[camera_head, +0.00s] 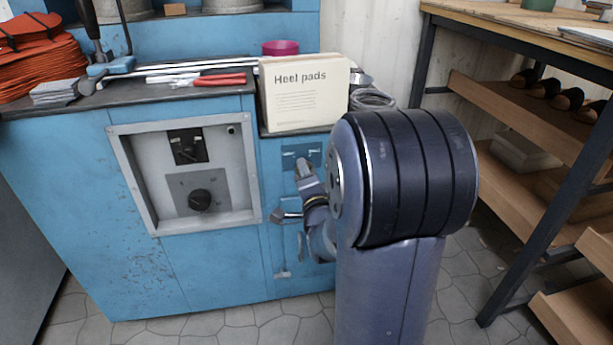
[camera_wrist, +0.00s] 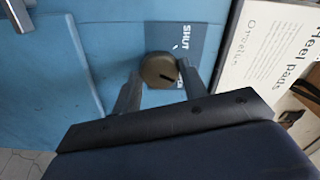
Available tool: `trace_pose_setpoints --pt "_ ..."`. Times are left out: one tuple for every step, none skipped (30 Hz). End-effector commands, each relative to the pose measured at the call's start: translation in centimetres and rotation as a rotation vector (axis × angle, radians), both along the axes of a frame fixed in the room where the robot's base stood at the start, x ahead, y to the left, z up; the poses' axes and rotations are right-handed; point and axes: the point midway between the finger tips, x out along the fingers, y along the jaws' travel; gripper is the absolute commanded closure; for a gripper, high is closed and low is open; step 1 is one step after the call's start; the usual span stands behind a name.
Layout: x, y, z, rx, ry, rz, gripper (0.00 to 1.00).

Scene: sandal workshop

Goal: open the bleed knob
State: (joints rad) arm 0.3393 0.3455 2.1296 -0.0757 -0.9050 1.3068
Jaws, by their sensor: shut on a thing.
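The bleed knob (camera_wrist: 159,66) is a small round brownish knob with a dark slot across its face, in the upper middle of the wrist view. It sits on a blue plate (camera_wrist: 198,38) printed with SHUT; other lettering on the plate is partly covered. My gripper (camera_wrist: 160,73) has one finger on each side of the knob and is shut on it. In the head view my gripper (camera_head: 304,172) reaches the cabinet front just below the plate (camera_head: 290,158), and the knob is hidden there.
The blue cabinet (camera_head: 90,220) has a recessed grey panel with a black dial (camera_head: 200,200) left of my gripper. A Heel pads box (camera_head: 305,95) stands just above the plate. A lever handle (camera_head: 284,215) juts out close below my gripper. A wooden shelf rack (camera_head: 520,110) stands right.

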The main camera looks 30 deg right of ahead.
Motion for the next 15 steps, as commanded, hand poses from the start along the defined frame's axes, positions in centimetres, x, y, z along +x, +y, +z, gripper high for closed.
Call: trace_pose_setpoints --pt "0.04 -0.04 0.05 0.037 -0.012 -0.001 0.82" --pt "0.04 -0.04 0.06 0.06 -0.019 -0.001 0.82" --pt "0.04 -0.04 0.05 0.089 -0.027 -0.001 0.82" --pt "0.04 -0.04 0.06 0.109 -0.033 -0.001 0.82" --pt "0.04 -0.04 0.06 0.128 -0.039 0.0 0.82" --pt "0.05 -0.04 0.06 0.153 -0.046 0.0 0.82" --pt "0.05 -0.04 0.06 0.17 -0.051 0.0 0.82" --pt "0.05 -0.05 0.06 0.187 -0.056 0.0 0.82" --pt "0.05 -0.05 0.06 0.207 -0.062 0.0 0.82" --pt "0.05 -0.05 0.06 0.22 -0.066 0.0 0.82" --pt "0.05 -0.05 0.06 0.234 -0.07 0.0 0.82" --pt "0.05 -0.05 0.06 0.248 -0.074 0.0 0.82" --pt "0.05 -0.05 0.06 0.259 -0.077 0.0 0.82" --pt "0.05 -0.05 0.06 0.268 -0.079 0.0 0.82" --pt "0.05 -0.05 0.06 0.278 -0.082 0.0 0.82"
